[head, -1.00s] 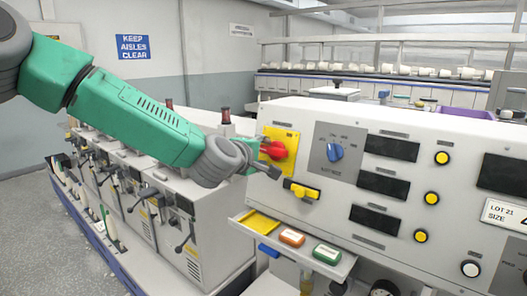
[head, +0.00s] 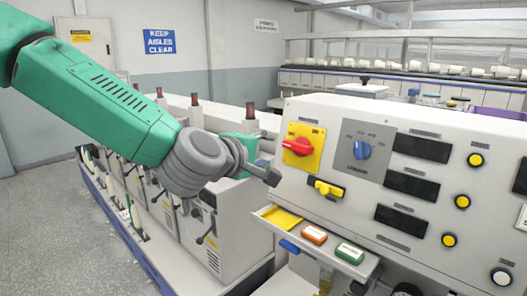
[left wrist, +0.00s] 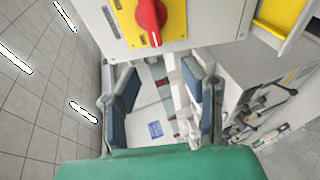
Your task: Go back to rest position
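My left gripper (head: 266,174) is in front of the left end of the white machine panel (head: 300,112), below and left of the red rotary switch (head: 298,146) on its yellow plate. It looks clear of the switch and holds nothing. In the left wrist view its two fingers (left wrist: 162,98) stand apart with an empty gap between them. That view also shows the red switch (left wrist: 151,20) at the top, beyond the fingertips. My right gripper is not in view.
A yellow handle (head: 327,188) and blue knob (head: 362,149) stick out of the panel. Floor (head: 50,210) is open at left.

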